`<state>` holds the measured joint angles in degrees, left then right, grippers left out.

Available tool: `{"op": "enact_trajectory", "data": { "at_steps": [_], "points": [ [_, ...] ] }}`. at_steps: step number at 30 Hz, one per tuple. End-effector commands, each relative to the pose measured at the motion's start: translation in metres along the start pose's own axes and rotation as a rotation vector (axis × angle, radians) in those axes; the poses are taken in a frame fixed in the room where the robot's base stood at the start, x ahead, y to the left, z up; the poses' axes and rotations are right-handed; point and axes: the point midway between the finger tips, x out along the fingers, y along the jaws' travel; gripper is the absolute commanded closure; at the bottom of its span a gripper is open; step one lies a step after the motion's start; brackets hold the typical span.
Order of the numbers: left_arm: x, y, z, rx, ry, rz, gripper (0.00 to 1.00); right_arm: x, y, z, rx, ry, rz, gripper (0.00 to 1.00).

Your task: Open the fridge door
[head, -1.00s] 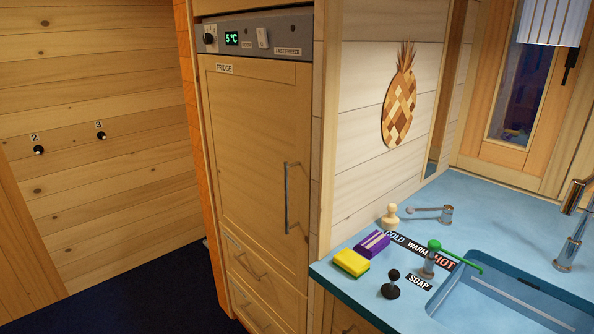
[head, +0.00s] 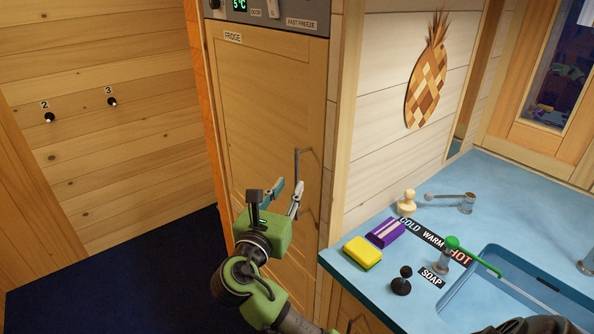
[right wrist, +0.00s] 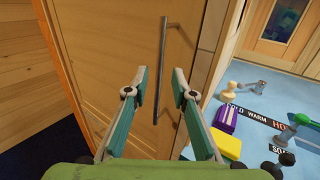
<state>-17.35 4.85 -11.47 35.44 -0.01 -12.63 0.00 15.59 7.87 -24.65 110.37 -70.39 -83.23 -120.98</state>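The fridge door (head: 258,110) is a tall wooden panel labelled "FRIDGE", and it is shut. Its vertical metal bar handle (head: 297,165) is on the right side of the door; its lower part is hidden behind my gripper in the head view. My right gripper (head: 287,194) is in front of the door at the handle's lower part. In the right wrist view the handle (right wrist: 161,70) runs between the two spread fingers (right wrist: 154,92), beyond their tips, and I see no finger touching it. My left gripper is in neither view.
A control panel (head: 285,14) is above the door. To the right, a blue counter (head: 350,285) holds a yellow sponge (head: 362,253), a purple box (head: 385,232), levers and a sink. The dark floor (head: 120,265) left of the fridge is clear.

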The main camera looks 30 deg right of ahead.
Motion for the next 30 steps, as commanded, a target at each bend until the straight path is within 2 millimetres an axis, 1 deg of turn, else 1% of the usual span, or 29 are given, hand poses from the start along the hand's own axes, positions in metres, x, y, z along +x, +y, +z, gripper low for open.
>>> {"op": "enact_trajectory", "data": {
  "at_steps": [1, 3, 6, 9, 12, 15, 23, 24, 25, 26, 30],
  "points": [
    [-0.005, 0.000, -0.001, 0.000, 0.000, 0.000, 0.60, 0.012, -0.001, 0.003, -0.002, -0.002, -0.003, 0.76],
    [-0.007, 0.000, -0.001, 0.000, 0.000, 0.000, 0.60, 0.026, 0.000, 0.003, -0.003, -0.002, -0.002, 0.76],
    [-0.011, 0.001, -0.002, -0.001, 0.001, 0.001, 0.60, 0.043, -0.001, 0.002, -0.001, -0.001, -0.002, 0.76],
    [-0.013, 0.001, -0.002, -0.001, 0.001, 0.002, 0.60, 0.055, 0.000, 0.001, -0.001, 0.000, 0.000, 0.76],
    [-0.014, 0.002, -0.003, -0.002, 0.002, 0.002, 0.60, 0.063, 0.000, 0.001, 0.000, 0.000, 0.000, 0.76],
    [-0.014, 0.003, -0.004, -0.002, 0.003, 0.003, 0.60, 0.067, 0.000, 0.000, 0.001, 0.002, 0.001, 0.76],
    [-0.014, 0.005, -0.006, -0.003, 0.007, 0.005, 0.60, 0.067, 0.000, -0.001, 0.001, 0.001, 0.002, 0.76],
    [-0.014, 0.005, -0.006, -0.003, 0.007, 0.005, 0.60, 0.067, 0.000, -0.001, 0.001, 0.001, 0.002, 0.86],
    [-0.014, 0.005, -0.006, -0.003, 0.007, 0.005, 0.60, 0.067, 0.000, -0.001, 0.001, 0.001, 0.002, 0.94],
    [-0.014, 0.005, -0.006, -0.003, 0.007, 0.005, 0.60, 0.067, 0.000, -0.001, 0.001, 0.001, 0.002, 1.00],
    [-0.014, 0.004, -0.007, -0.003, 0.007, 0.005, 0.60, 0.067, 0.000, -0.001, 0.001, 0.001, 0.001, 1.00]
  ]
}}
